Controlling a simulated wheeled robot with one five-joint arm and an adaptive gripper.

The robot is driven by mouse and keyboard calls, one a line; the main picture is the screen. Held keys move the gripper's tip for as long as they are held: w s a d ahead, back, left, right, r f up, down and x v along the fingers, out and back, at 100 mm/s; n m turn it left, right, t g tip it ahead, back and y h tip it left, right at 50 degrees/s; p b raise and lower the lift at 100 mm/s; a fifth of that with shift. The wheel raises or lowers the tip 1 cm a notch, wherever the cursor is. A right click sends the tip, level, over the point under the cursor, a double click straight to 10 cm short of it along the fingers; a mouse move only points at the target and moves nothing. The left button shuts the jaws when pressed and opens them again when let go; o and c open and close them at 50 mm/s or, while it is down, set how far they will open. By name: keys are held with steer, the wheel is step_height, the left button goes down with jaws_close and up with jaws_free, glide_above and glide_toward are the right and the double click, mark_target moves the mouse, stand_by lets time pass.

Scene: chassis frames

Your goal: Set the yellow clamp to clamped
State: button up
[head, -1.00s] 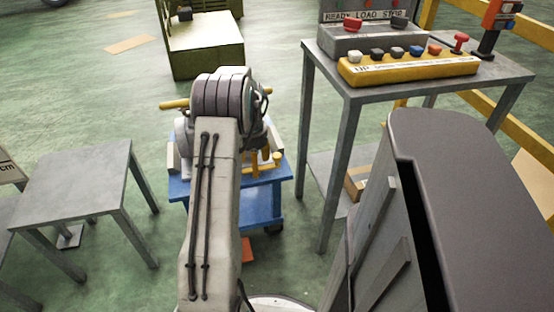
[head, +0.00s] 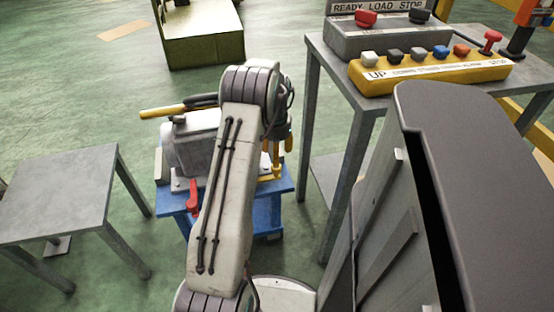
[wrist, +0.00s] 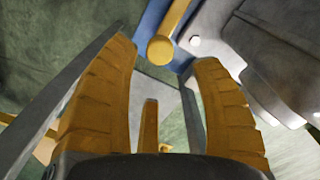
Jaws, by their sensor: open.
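The yellow clamp (head: 277,165) stands at the right side of the blue cart (head: 168,197), partly hidden behind my arm in the head view. In the wrist view a yellow bar with a round end (wrist: 160,48), which looks like the clamp's handle, shows between my fingertips. My gripper (wrist: 166,54) is open, with one ribbed orange finger on each side of that round end. I see no contact, and the depth between them is unclear. In the head view my gripper is mostly hidden behind the arm.
A grey machine (head: 190,145) with a yellow bar (head: 165,110) sits on the cart. A red clamp (head: 193,197) stands at its near left. A grey table (head: 60,190) is at left. A taller table with a yellow button panel (head: 430,72) stands close at right. Green floor lies between.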

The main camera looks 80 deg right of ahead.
steer(key=shift+f+b, duration=0.7)
steer(key=shift+f, duration=2.8)
steer(key=shift+a, duration=0.1)
jaws_close()
